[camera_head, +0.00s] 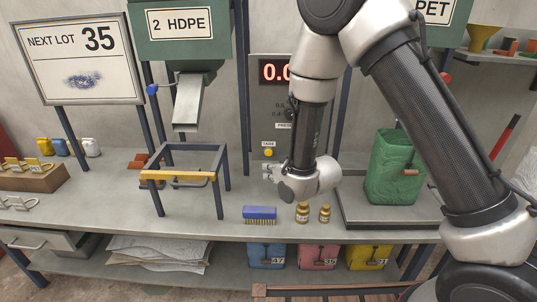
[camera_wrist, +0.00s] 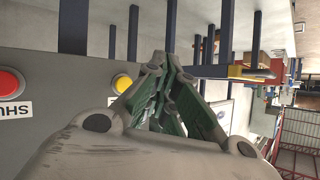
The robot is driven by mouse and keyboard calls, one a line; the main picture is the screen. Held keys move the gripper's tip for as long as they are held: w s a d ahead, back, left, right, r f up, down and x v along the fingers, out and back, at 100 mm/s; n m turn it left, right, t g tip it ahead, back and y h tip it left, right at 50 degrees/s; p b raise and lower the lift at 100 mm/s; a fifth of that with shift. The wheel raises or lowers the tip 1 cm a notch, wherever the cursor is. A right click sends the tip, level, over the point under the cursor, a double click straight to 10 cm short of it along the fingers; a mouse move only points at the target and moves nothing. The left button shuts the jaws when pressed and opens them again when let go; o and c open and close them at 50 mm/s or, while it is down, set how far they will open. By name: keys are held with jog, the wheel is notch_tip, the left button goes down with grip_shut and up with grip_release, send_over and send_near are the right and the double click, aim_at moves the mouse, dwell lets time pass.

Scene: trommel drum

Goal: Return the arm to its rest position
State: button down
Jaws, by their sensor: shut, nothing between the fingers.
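My arm (camera_head: 312,135) reaches down over the workbench in the head view, its wrist bent near the middle, above the bench top. My gripper (camera_wrist: 168,72) shows in the wrist view with its grey and green fingers shut and nothing held. In the head view the gripper is mostly hidden by my wrist. A grey panel with a yellow button (camera_wrist: 122,83) and a red button (camera_wrist: 10,84) lies beyond and left of the fingers in the wrist view. I cannot tell how far the fingers are from it.
A green jug (camera_head: 392,160) stands on a platform (camera_head: 365,214) at right. A blue brush (camera_head: 259,213) and two small brass-coloured weights (camera_head: 302,212) sit in front of my wrist. A metal frame (camera_head: 220,178) with a yellow bar stands left, below a chute (camera_head: 188,100). The bench's front left is partly clear.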

dwell(0.3)
jog(key=s+d+f+n+g+h, duration=0.1)
jog(key=s+d+f+g+h, duration=0.25)
jog(key=s+d+f, duration=0.35)
jog(key=s+d+r+g+h, duration=0.1)
jog(key=s+d+g+h, duration=0.1)
jog(key=s+d+g, duration=0.15)
jog(key=s+d+r+m, duration=0.1)
jog(key=s+d+r, duration=0.5)
jog(key=d+r, duration=0.2)
jog(key=s+d+r+m+t+h, duration=0.1)
jog(key=s+d+r+m, duration=0.1)
jog(key=s+d+r, duration=0.4)
jog(key=s+d+r+m, duration=0.2)
jog(key=s+d+r, duration=0.4)
jog(key=d+r, duration=0.6)
notch_tip(320, 180, up, 5)
jog(key=shift+r+h, duration=0.15)
jog(key=shift+h, duration=0.2)
